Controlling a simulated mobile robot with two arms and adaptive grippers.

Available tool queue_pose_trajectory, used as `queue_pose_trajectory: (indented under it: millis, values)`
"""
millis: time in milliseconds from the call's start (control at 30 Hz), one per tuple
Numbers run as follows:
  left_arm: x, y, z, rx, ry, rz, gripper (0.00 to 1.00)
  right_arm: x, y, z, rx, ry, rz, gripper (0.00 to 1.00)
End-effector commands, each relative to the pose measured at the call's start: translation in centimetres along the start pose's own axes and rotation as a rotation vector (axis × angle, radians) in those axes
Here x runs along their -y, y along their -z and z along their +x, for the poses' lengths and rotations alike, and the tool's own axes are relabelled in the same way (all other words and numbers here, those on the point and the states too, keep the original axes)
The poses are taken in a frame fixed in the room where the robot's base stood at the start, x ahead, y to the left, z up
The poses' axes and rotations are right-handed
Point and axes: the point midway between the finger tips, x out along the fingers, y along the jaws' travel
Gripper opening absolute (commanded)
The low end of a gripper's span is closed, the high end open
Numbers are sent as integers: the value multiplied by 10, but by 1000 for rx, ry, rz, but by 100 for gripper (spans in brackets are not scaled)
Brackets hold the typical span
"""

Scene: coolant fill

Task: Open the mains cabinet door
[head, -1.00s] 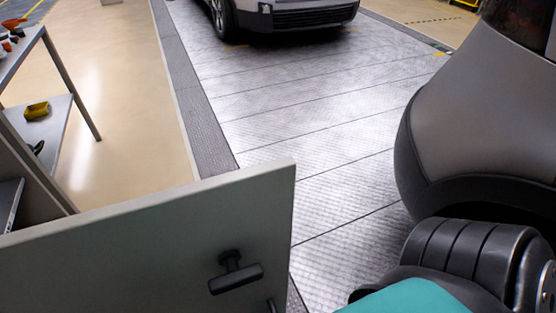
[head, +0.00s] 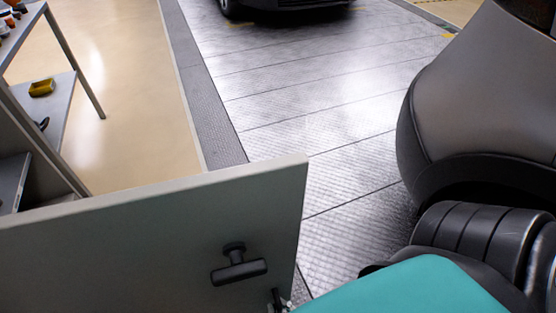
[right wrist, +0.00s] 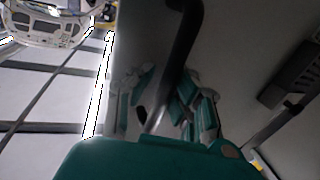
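The grey cabinet door (head: 150,235) fills the lower left of the head view, with a black T-shaped handle (head: 238,268) on its face. My right arm comes in from the right, its teal hand low in the picture. The right fingertips (head: 279,301) are at the door's right edge, mostly cut off. In the right wrist view, a dark bar handle (right wrist: 184,40) stands off the door face (right wrist: 240,50) and runs down between the right gripper's fingers (right wrist: 164,97), which sit close on both sides of it. My left gripper is not in view.
A grey shelf unit (head: 62,125) with small items stands at the left, behind the door. A car (head: 285,5) is at the top of the head view. The metal-plated floor (head: 320,100) between is clear.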

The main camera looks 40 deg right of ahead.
Motion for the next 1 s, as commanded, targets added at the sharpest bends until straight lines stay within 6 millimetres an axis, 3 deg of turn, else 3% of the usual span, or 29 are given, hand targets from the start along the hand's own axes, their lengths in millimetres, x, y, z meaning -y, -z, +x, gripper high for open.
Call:
queue_pose_trajectory:
  millis: [33, 167, 533, 1000]
  values:
    - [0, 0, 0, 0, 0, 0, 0, 0, 0, 0, 2, 0, -1, 22]
    - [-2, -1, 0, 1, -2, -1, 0, 1, 0, 0, 2, 2, 1, 37]
    - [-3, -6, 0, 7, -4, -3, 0, 3, -1, -9, 3, 4, 3, 37]
    - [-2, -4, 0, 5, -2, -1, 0, 2, -1, -100, 5, 3, 2, 37]
